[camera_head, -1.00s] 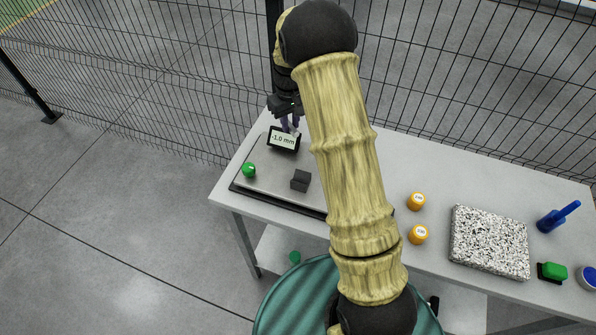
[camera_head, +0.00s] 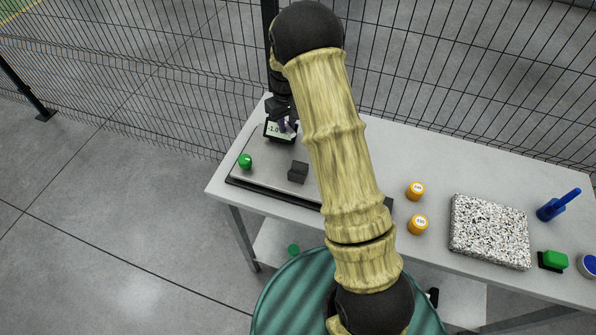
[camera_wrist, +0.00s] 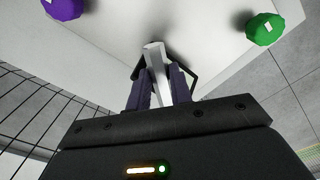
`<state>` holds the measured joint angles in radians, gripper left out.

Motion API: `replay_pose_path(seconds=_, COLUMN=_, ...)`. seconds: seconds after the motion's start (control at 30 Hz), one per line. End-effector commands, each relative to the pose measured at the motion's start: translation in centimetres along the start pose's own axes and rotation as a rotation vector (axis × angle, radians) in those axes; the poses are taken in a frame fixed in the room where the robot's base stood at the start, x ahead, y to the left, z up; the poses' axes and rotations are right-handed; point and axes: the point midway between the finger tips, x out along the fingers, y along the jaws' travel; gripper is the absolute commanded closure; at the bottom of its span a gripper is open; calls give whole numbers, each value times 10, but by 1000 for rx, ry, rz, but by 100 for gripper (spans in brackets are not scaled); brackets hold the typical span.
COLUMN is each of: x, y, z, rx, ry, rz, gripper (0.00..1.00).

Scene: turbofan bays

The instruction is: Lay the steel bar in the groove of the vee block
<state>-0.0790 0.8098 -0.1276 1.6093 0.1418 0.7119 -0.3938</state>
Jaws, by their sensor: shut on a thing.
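The steel bar (camera_wrist: 157,68) shows in the wrist view as a pale bar between the two fingers of my gripper (camera_wrist: 158,88), which is shut on it. One end of the bar sticks out past the fingertips. In the head view my gripper (camera_head: 287,124) is in front of the small display, behind and slightly left of the vee block. The dark grey vee block (camera_head: 298,172) sits on the flat plate (camera_head: 262,177). Its groove is too small to make out clearly. I cannot pick out the block in the wrist view.
The display (camera_head: 273,130) is partly hidden by my gripper. A green knob (camera_head: 245,161) is on the plate's left; a purple knob (camera_wrist: 62,8) shows in the wrist view. Two orange-yellow weights (camera_head: 416,191), a speckled slab (camera_head: 489,231) and a blue-handled tool (camera_head: 558,206) stand right. Wire fencing is behind.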

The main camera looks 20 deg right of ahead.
Motion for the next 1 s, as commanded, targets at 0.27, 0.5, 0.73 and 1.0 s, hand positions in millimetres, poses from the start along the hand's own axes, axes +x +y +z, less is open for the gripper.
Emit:
replay_pose_path(seconds=0.27, x=18, y=-4, z=8, rx=-2, ry=-28, rz=-7, gripper=100)
replay_pose_path(seconds=0.5, x=18, y=-3, z=8, rx=-3, ry=-29, rz=-7, gripper=100)
replay_pose_path(seconds=0.73, x=-2, y=-3, z=8, rx=-1, ry=-28, rz=-6, gripper=100)
replay_pose_path(seconds=1.0, x=-6, y=-3, z=5, rx=-2, ry=-21, rz=-5, gripper=100)
